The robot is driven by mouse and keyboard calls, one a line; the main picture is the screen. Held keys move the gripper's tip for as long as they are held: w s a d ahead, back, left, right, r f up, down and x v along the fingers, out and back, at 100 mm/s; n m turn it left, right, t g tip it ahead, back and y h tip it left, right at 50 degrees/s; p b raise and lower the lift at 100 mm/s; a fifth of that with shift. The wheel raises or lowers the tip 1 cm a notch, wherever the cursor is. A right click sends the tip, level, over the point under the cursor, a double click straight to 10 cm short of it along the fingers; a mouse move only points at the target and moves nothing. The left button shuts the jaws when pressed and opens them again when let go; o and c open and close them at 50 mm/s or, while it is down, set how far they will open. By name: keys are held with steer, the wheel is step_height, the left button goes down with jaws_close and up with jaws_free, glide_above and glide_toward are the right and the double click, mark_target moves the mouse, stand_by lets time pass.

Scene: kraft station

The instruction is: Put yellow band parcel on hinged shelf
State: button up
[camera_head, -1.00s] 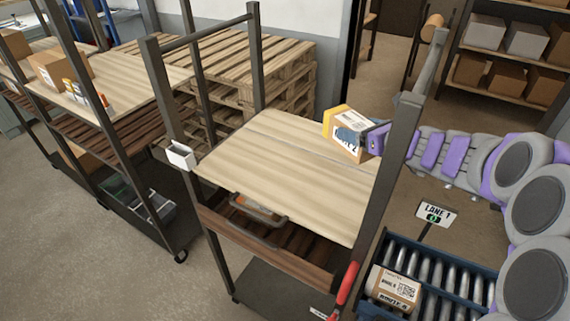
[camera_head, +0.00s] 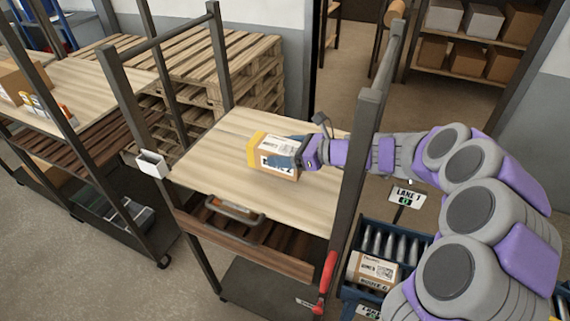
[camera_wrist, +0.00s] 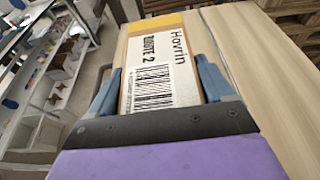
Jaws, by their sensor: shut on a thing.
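The yellow band parcel (camera_head: 272,155) is a brown box with a white label and a yellow end. It is over the middle of the hinged shelf (camera_head: 215,177), a pale wooden board on a dark-framed cart. My gripper (camera_head: 300,153) is shut on the parcel from its right side. In the wrist view my gripper's blue fingers (camera_wrist: 158,85) flank the parcel (camera_wrist: 158,66), and its label reads "Havrin" and "ROUTE 2". I cannot tell whether the parcel's underside touches the board.
Dark cart posts (camera_head: 360,150) stand close to my arm. A white holder (camera_head: 152,164) is on the left post, and a red handle (camera_head: 327,270) is at the front right. Another parcel (camera_head: 372,270) lies on the roller lane at lower right. The board around the parcel is clear.

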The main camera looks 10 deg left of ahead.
steer(key=a+f, duration=0.3)
steer(key=shift+s+a+b, duration=0.1)
steer(key=shift+a+b, duration=0.05)
steer(key=shift+b, duration=0.15)
steer(key=shift+d+f, duration=0.55)
steer(key=shift+f, duration=0.1)
steer(key=d, duration=0.2)
steer(key=shift+d+r, duration=0.25)
steer(key=shift+d, duration=0.05)
steer(key=shift+a+f, duration=0.1)
steer(key=o, duration=1)
steer(key=shift+a+f, duration=0.2)
steer(key=shift+a, duration=0.8)
steer(key=shift+o, duration=0.9)
steer(key=shift+a+f, duration=0.1)
steer(key=shift+a, duration=0.4)
steer(key=p+v, duration=0.1)
steer(key=v, duration=1.2)
steer(key=shift+p, duration=0.3)
